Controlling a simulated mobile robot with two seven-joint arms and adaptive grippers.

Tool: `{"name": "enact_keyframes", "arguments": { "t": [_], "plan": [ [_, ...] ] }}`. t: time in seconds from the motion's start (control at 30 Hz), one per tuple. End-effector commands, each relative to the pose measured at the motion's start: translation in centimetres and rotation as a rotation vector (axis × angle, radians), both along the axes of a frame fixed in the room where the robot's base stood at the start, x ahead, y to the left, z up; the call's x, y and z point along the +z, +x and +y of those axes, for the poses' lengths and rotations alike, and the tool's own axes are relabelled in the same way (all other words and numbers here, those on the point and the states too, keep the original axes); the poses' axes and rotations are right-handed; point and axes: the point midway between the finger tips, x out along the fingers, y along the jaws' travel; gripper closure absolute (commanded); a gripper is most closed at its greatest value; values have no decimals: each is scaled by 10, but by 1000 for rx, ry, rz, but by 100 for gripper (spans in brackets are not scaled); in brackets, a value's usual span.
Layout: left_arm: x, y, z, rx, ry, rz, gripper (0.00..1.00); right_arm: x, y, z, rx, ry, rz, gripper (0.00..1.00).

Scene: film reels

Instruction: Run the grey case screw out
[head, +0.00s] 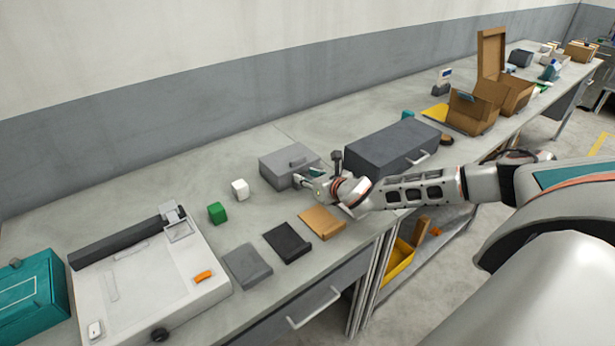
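The grey case (283,160) is a small closed box with a handle on its lid, standing on the bench near the middle of the head view. My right gripper (307,181) is at its front right side, with the fingers pointing left, close to or touching the case. I cannot make out the case's screw; the gripper and wrist cover that side. The fingers are too small to tell whether they are open or shut on something. My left gripper is not in view.
Flat dark (287,242), grey and tan pieces lie in front. A white cube (240,189) and green cube (217,213) are to the left, before a white machine (150,285) and teal case (35,295).

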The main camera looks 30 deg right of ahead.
Motion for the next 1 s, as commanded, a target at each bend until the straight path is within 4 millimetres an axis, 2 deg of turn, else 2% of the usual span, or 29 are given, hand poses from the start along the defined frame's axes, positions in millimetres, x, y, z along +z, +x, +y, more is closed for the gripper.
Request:
{"name": "enact_keyframes", "arguments": {
  "t": [0.17, 0.2, 0.3, 0.67, 1.0],
  "plan": [
    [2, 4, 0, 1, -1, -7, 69, 0, 0, 0, 0, 0, 0, 69],
    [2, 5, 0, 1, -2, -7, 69, 0, 0, 0, 0, 0, 0, 74],
    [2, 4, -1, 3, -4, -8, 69, 0, 0, 0, 0, 0, 0, 100],
    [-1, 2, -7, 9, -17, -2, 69, -1, 0, -1, 22, -2, 1, 100],
    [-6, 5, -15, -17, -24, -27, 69, -4, 0, -8, 191, -2, 1, 100]
  ]
}}
